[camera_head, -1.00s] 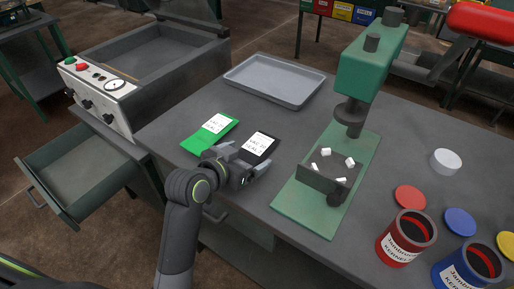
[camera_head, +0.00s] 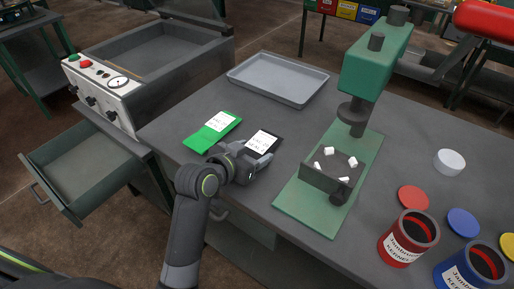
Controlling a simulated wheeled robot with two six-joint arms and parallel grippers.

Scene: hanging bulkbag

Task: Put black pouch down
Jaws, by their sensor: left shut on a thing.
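The black pouch (camera_head: 274,146) with a white label is at the middle of the grey table, just right of the green pouch (camera_head: 208,135). My left gripper (camera_head: 256,160) is shut on the near end of the black pouch. The gripper hides that end, and I cannot tell whether the pouch touches the table. The green pouch, also with a white label, lies flat on the table. My right gripper is not in view.
A green press (camera_head: 305,205) with small white pieces stands to the right. An empty grey tray (camera_head: 243,76) lies behind the pouches. Red (camera_head: 398,245) and blue (camera_head: 456,272) cans stand at the right front. An open drawer (camera_head: 75,208) juts out at left.

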